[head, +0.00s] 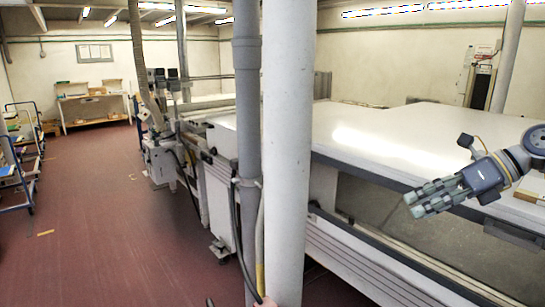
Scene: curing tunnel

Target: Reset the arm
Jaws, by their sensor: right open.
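My right gripper (432,198) comes in from the right edge in the head view, over the near edge of the long white-topped machine. Its grey segmented fingers point left and a little down. The gripper is open and nothing shows between its fingers. I cannot tell whether it touches the machine top or hangs above it. My left gripper is not in the head view.
A white column (287,150) and a grey pipe (247,100) stand in front of the long machine (400,135). Blue carts (18,175) stand at the far left. A shelf table (92,108) is at the back. The red floor (110,230) at left is mostly clear.

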